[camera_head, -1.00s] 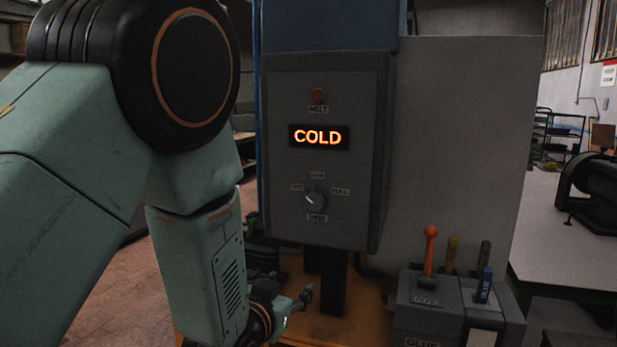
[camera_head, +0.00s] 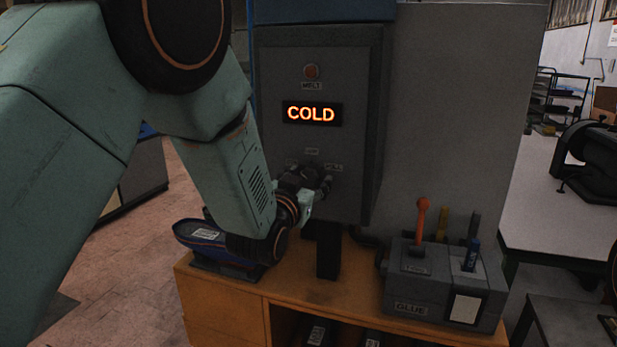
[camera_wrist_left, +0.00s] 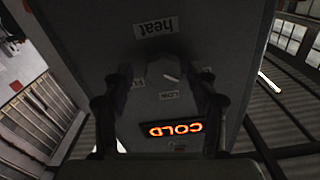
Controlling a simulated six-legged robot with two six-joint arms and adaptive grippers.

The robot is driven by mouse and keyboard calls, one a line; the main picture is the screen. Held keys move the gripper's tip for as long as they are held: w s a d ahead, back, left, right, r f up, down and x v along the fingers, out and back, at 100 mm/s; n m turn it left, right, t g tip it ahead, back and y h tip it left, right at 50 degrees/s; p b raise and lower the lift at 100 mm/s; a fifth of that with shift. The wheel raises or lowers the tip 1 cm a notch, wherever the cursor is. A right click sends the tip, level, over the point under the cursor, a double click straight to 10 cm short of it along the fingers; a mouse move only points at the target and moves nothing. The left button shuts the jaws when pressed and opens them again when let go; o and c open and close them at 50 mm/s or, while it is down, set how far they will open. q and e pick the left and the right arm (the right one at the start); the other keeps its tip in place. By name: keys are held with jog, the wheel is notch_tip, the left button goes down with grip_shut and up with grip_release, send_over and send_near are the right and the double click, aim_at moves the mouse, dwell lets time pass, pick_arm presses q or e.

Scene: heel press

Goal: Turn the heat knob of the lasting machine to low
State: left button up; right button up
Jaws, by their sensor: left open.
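My left gripper (camera_head: 322,186) is at the lower part of the panel and hides the heat knob in the head view. In the left wrist view, upside down, the knob (camera_wrist_left: 171,78) is dark with a white pointer line, between the open fingers (camera_wrist_left: 162,84). Whether the fingers touch the knob is unclear. My right gripper is out of view.
A grey glue box (camera_head: 440,285) with an orange-topped lever (camera_head: 421,222) and a blue-handled lever stands right of the panel on a wooden bench (camera_head: 225,300). A blue shoe-shaped object (camera_head: 200,236) lies at the bench's left. A white table is at right.

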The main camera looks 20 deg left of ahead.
pick_arm(q)
jog(key=shift+w+a+f, duration=0.1)
jog(key=shift+w+a, duration=0.1)
jog(key=shift+a, duration=0.2)
jog(key=shift+d, duration=0.35)
jog(key=c, duration=0.4)
jog(key=shift+a, duration=0.25)
jog(key=c, duration=0.5)
jog(key=shift+d, duration=0.1)
jog(key=shift+c, duration=1.4)
